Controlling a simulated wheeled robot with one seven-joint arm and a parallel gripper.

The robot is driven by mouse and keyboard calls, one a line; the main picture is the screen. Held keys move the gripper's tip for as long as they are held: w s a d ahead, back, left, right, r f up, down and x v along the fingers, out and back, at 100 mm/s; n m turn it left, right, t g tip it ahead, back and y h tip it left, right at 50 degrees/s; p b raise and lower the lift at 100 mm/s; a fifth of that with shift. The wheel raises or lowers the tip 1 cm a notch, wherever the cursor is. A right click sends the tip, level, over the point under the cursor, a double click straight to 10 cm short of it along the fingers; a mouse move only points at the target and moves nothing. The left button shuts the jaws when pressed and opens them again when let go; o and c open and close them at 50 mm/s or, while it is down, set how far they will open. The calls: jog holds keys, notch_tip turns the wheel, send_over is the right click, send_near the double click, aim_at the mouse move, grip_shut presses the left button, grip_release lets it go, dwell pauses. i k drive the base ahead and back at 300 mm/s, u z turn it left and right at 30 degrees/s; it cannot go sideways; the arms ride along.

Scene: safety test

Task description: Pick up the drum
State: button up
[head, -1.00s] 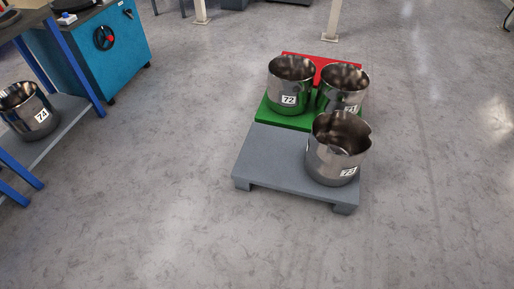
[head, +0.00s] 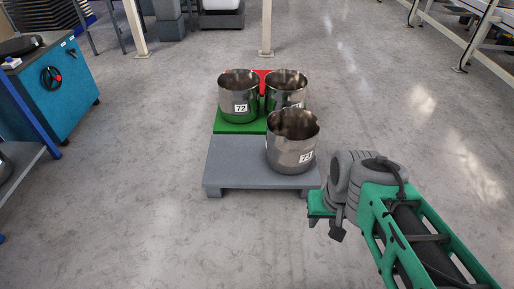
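Three open steel drums stand on a low pallet platform. The front drum (head: 290,152), apparently labelled 73, stands upright on the right of the grey pallet section (head: 228,165). The drum labelled 72 (head: 238,88) stands behind it to the left, on the green section (head: 232,127). A third drum (head: 286,82) stands behind the front one, its lower part partly hidden. My gripper (head: 322,214) is at the end of my green and grey arm, low right of the front drum and apart from it. Its fingers are not clearly visible.
A red section (head: 262,76) shows behind the drums. A blue cabinet (head: 70,100) and a shelf (head: 22,160) stand at left, with part of another drum (head: 5,166) at the edge. White posts (head: 267,30) stand at the back. Open floor surrounds the pallet.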

aim_at(292, 133)
jog(key=i, duration=1.65)
